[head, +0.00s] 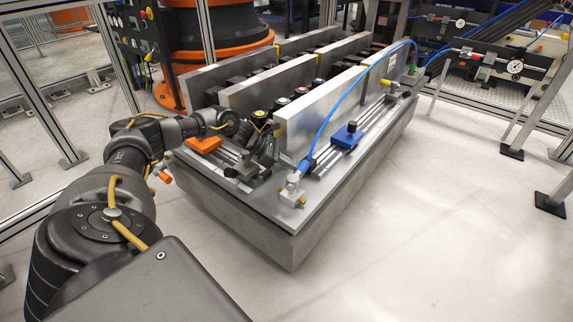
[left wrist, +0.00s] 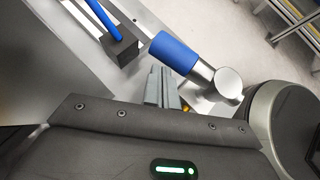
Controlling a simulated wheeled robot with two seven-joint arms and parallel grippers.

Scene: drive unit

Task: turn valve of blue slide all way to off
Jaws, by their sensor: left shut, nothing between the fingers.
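The blue slide (head: 347,135) sits on rails on the near side of the metal plate. At the rails' front end stands a silver valve fitting (head: 292,183) with a blue collar and a small yellow part at its base. In the left wrist view the blue collar (left wrist: 175,53) and silver fitting (left wrist: 222,88) are just beyond my fingers, with a bit of yellow partly hidden behind them. My left gripper (head: 272,150) is shut and empty, by the plate's front end, left of the fitting. Its fingers (left wrist: 160,88) show apart from the collar. My right gripper is in neither view.
Upright metal plates (head: 325,112) stand on the grey bench (head: 290,240). A blue hose (head: 335,100) arches from the fitting over the plate. An orange slide (head: 203,145) lies near my left wrist.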

